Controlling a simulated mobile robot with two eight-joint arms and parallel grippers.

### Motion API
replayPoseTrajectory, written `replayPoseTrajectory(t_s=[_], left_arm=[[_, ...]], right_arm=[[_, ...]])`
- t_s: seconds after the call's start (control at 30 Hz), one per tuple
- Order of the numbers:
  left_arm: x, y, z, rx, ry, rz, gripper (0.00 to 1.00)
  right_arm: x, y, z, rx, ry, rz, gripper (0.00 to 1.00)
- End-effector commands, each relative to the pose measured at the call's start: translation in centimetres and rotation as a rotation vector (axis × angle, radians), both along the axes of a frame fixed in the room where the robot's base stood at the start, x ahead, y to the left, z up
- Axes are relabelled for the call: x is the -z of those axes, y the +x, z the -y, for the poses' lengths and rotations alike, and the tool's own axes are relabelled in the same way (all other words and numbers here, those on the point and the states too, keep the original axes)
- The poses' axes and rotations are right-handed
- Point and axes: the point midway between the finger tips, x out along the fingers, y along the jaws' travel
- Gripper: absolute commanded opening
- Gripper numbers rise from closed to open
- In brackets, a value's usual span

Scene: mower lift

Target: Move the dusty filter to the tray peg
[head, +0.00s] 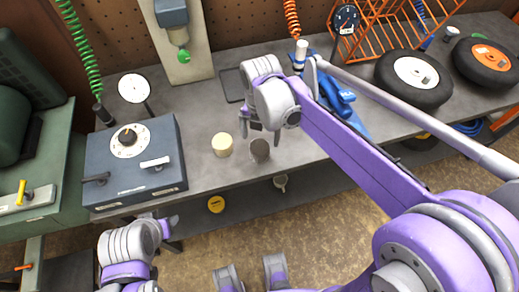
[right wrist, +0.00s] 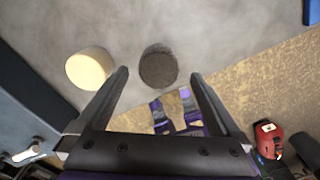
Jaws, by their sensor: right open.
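The dusty filter (head: 260,151), a dark grey-brown short cylinder, stands near the front edge of the grey workbench. It also shows in the right wrist view (right wrist: 158,66), lined up with the gap between my right fingertips. My right gripper (head: 260,133) is open and empty, just above and behind the dusty filter in the head view. A clean cream filter (head: 222,145) stands to its left, outside my left-hand finger in the right wrist view (right wrist: 90,70). A dark shallow tray (head: 231,86) lies behind, partly hidden by my right wrist; no peg is discernible. My left gripper (head: 170,222) is low in front of the bench, its jaws unclear.
A blue-grey box (head: 133,165) with a dial and handles stands left of the filters. Blue cloth (head: 338,95), wheels (head: 414,79) and an orange wire rack (head: 385,30) are to the right. A dial gauge (head: 133,88) stands behind the box.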

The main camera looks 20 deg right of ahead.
Motion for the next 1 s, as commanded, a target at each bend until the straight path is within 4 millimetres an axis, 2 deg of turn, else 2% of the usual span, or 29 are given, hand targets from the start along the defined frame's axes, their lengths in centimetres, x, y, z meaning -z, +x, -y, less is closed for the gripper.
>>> replayPoseTrajectory(t_s=[0.17, 0.43, 0.73, 1.0], left_arm=[[0.1, 0.0, 0.0, 0.0, 0.0, 0.0, 0.5], [0.4, -0.1, 0.0, 0.0, 0.0, -0.001, 0.5], [0.4, -0.1, 0.0, 0.0, 0.0, -0.002, 0.5], [0.4, -0.1, 0.0, 0.0, 0.0, -0.001, 0.5]], right_arm=[[1.4, -0.1, -0.1, 0.001, 0.0, 0.0, 1.0], [5.2, -0.2, -0.3, 0.002, 0.0, 0.002, 1.0], [5.7, -0.2, -0.3, 0.002, 0.0, 0.002, 1.0], [5.6, -0.2, -0.3, 0.003, 0.0, 0.002, 0.51]])
